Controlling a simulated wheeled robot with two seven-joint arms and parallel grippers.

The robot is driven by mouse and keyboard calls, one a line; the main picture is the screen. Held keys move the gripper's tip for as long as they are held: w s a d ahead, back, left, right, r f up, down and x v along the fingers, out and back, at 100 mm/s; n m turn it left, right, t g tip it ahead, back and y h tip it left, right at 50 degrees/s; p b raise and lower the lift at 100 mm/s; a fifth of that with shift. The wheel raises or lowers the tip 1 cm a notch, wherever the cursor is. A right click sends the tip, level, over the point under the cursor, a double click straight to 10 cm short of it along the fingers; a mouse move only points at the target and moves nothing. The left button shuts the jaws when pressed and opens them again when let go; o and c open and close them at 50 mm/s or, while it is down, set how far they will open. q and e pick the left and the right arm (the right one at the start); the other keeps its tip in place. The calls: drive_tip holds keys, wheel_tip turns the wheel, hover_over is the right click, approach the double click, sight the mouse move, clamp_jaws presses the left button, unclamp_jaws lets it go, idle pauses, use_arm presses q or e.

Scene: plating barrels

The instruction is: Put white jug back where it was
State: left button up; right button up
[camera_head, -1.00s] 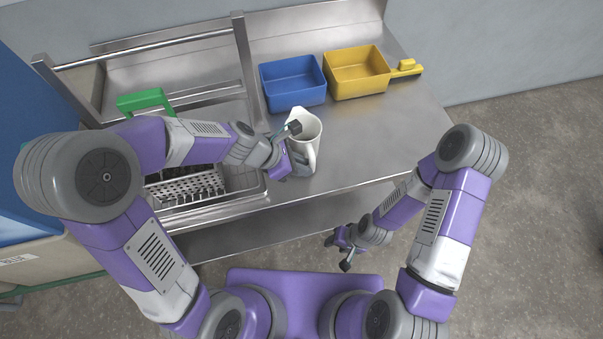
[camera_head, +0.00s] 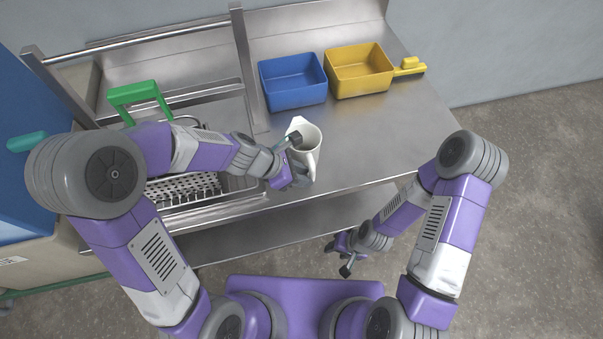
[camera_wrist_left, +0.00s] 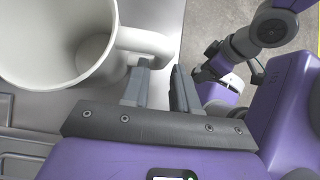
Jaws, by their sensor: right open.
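The white jug (camera_head: 311,137) is upright at the front of the steel counter, right of the sink. In the left wrist view the jug (camera_wrist_left: 45,45) fills the upper left, with its handle (camera_wrist_left: 150,42) pointing right. My left gripper (camera_head: 299,174) is low on the jug's near side. The exact contact and whether the jug is clear of the counter cannot be told. My right gripper (camera_head: 343,255) is open and empty, in front of the counter.
A blue bin (camera_head: 293,97) and a yellow bin (camera_head: 361,87) stand at the back of the counter (camera_head: 390,135). A green handle (camera_head: 133,92) rises over the sink at the left, near a steel frame (camera_head: 242,70). The counter right of the jug is clear.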

use_arm(q)
drive_tip(key=shift+o, duration=1.1)
drive_tip(key=shift+r, duration=0.15)
drive_tip(key=p+v, duration=0.6)
drive_tip(key=v, duration=0.6)
